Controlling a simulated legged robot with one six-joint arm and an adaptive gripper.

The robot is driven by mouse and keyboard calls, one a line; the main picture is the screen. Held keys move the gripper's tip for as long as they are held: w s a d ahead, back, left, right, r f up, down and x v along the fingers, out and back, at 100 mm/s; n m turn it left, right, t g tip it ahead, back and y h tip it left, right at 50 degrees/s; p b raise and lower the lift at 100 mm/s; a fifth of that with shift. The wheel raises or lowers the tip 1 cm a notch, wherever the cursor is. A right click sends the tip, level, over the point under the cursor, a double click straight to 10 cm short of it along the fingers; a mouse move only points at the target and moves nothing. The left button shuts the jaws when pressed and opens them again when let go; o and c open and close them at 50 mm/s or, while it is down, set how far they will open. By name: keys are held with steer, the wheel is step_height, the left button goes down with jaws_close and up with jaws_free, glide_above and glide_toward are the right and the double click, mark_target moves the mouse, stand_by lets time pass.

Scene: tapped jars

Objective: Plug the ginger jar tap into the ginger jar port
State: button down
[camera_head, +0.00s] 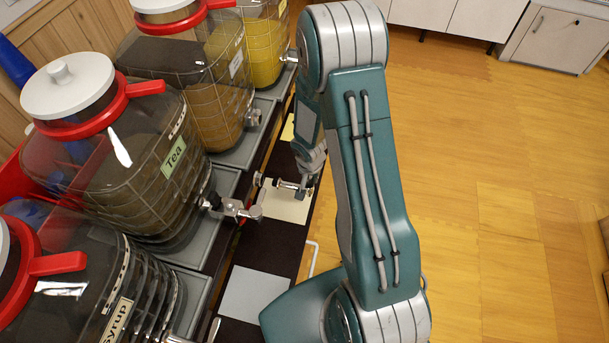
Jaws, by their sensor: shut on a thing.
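My gripper (309,184) is shut on a small metal tap (286,184), held above the checkered surface to the right of the tea jar (140,190). The tap lies roughly level, one end pointing left toward the jars, and is apart from any jar. No label reading ginger is legible. Further back stand a brown-filled jar (215,110) and a yellow-filled jar (262,45), their labels too small to read. The brown jar has a metal fitting (253,117) low on its front. The yellow jar also has one (290,56). I cannot tell which is the ginger port.
The tea jar's own tap (235,208) juts out just left of the held tap. A syrup jar (85,295) stands at the lower left with a metal tap (213,330). Jars stand on grey trays (225,183). The wooden floor (500,200) to the right is clear.

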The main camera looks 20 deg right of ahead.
steer(key=s+d, duration=0.2)
steer(key=d, duration=0.1)
steer(key=shift+s+d, duration=0.25)
